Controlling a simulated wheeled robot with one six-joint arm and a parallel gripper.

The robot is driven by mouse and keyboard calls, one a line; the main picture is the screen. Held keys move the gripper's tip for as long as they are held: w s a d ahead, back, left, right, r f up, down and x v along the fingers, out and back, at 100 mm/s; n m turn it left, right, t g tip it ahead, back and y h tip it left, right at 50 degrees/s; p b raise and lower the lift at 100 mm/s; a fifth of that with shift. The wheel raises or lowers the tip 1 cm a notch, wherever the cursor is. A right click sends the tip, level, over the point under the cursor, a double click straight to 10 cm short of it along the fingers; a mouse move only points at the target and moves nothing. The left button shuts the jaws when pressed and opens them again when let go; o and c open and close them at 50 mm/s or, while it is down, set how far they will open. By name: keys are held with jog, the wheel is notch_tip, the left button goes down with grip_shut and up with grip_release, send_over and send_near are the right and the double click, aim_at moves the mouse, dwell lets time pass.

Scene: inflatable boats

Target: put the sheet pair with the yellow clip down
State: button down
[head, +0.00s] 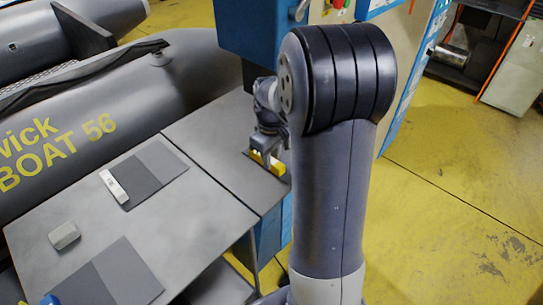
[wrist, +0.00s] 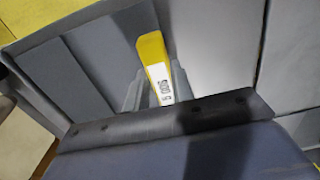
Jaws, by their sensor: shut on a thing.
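The yellow clip (wrist: 153,52) with a white printed label sits between the fingers of my gripper (wrist: 150,92) in the wrist view. My gripper is shut on it. Grey sheet-like panels (wrist: 105,50) of two shades lie left of the clip there; I cannot tell for sure how they join it. In the head view my gripper (head: 266,152) points down at the right end of the grey work surface, with the yellow clip (head: 276,166) at its tips. I cannot tell whether the held pair touches the surface. My arm hides part of this area.
A sheet pair (head: 155,172) with a white clip (head: 114,186) lies on the table (head: 185,225). Another sheet pair (head: 118,275) with a blue clip (head: 49,300) lies at the front. A grey-green block (head: 64,235) stands left. A grey inflatable boat (head: 180,75) borders the table behind.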

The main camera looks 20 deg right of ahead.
jog(key=shift+f, duration=0.2)
jog(key=c, duration=1.2)
grip_release()
jog(key=shift+r, duration=0.1)
notch_tip(320, 180, up, 12)
jog(key=shift+r, duration=0.15)
